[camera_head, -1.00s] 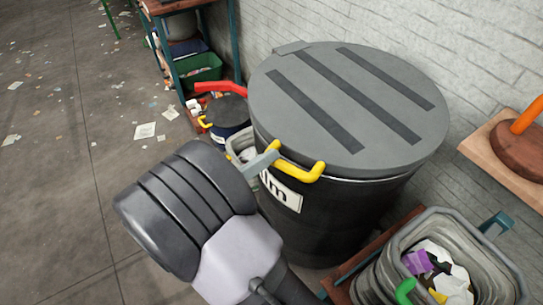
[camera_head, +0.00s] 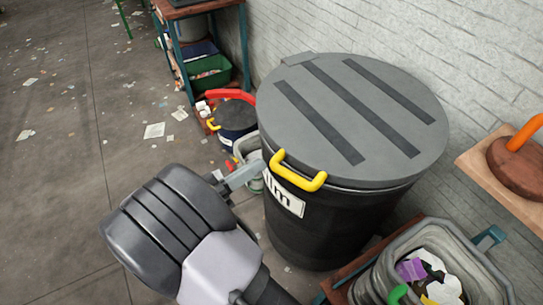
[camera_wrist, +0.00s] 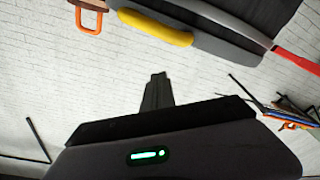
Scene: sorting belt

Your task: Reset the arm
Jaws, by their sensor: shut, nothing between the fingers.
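My gripper (camera_head: 243,174) is at the end of my dark grey arm, in the lower left of the head view. Its fingers are shut together and empty. They point right, close to the front of a large black bin (camera_head: 330,225) with a grey lid (camera_head: 400,150) and a yellow handle (camera_head: 300,172). The fingers look apart from the handle. In the wrist view my shut gripper (camera_wrist: 158,80) stands in the middle, and the yellow handle (camera_wrist: 155,27) shows near the top. The lid is down on the bin.
A grey basket (camera_head: 490,270) of mixed scraps stands at lower right. A wooden block with an orange handle (camera_head: 525,133) is at the right edge. A small dark bin (camera_head: 236,115) and a shelf with a green crate (camera_head: 208,72) stand behind. The floor at left is open, littered with paper.

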